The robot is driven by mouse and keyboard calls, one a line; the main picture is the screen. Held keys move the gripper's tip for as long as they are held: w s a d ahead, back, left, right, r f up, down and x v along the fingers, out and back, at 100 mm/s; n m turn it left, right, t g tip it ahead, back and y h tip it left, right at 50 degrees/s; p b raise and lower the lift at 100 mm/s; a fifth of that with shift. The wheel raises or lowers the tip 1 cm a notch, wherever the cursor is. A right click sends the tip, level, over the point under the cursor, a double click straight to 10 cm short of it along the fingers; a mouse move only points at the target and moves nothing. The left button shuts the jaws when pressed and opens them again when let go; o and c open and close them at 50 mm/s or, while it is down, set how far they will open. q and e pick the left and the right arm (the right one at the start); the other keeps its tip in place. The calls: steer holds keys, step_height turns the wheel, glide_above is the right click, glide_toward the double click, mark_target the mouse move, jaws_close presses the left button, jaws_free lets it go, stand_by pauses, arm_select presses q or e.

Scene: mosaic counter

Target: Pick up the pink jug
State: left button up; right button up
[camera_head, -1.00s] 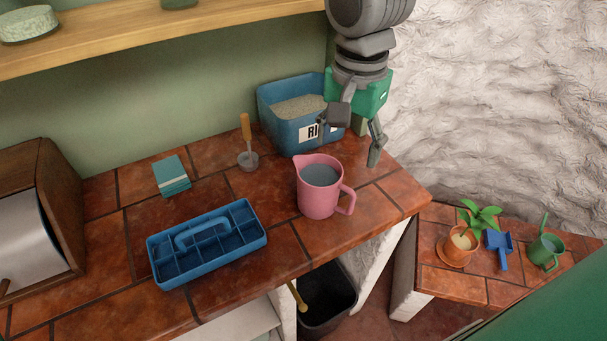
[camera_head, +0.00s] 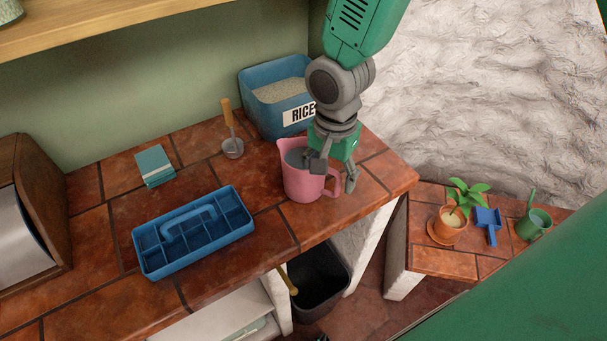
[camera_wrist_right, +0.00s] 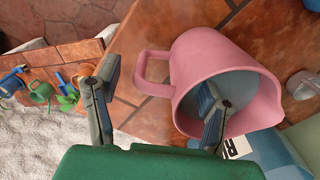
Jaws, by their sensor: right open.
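The pink jug (camera_head: 300,182) stands upright on the tiled counter near its right front edge, with grey contents inside. It also shows in the right wrist view (camera_wrist_right: 196,62), its handle (camera_wrist_right: 142,72) toward the gap between my fingers. My right gripper (camera_head: 334,180) is open above and at the jug's right side. In the wrist view, one finger (camera_wrist_right: 208,112) overlaps the jug's mouth and the other (camera_wrist_right: 103,95) is outside, beyond the handle. I cannot tell whether either finger touches the jug. My left gripper is not in view.
A blue rice bin (camera_head: 262,123) stands behind the jug. A blue divided caddy (camera_head: 140,258), a scoop with a wooden handle (camera_head: 232,148) and a teal stack (camera_head: 155,167) lie to the left. A lower ledge at right holds a potted plant (camera_head: 449,225) and a green can (camera_head: 533,225).

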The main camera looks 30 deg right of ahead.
steer(key=shift+d+f, duration=0.45)
steer(key=shift+d, duration=0.3)
steer(key=shift+a, duration=0.35)
steer(key=c, duration=1)
steer(key=shift+a+r, duration=0.2)
steer(key=shift+a, duration=0.15)
jaws_close()
steer(key=shift+w+a, duration=0.1)
steer(key=shift+a, duration=0.3)
steer(key=shift+d+r, duration=0.15)
steer(key=shift+d, duration=0.05)
step_height(320, 180, up, 9)
steer(key=shift+d, duration=0.15)
steer(key=shift+r, duration=0.4)
steer(key=shift+o, duration=0.7)
jaws_free()
steer(key=shift+d, duration=0.15)
steer(key=shift+d+f, duration=0.1)
steer(key=shift+d, duration=0.15)
jaws_close()
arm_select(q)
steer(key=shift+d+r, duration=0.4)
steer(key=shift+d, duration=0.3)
